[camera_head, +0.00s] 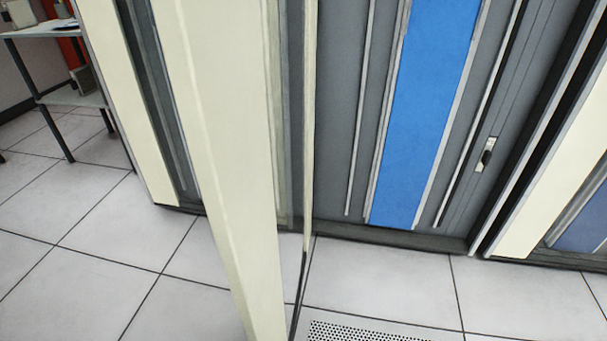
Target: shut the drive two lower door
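A tall cream door panel (225,120) stands swung out from the grey cabinet front, seen at a steep angle in the middle of the head view. Its lower end runs down to the bottom edge of the picture, and its top is cut off. I take it for the lower door of the task; no label shows. Behind it to the right is the grey cabinet front with a blue panel (425,110) and a small latch (486,155). The panel hides part of the cabinet. Neither of my grippers is in view.
Light floor tiles (90,260) lie clear at the left and front. A perforated floor tile (365,332) is at the bottom. A grey-legged table (40,32) stands at the far left. Another cream-edged cabinet (555,185) is at the right.

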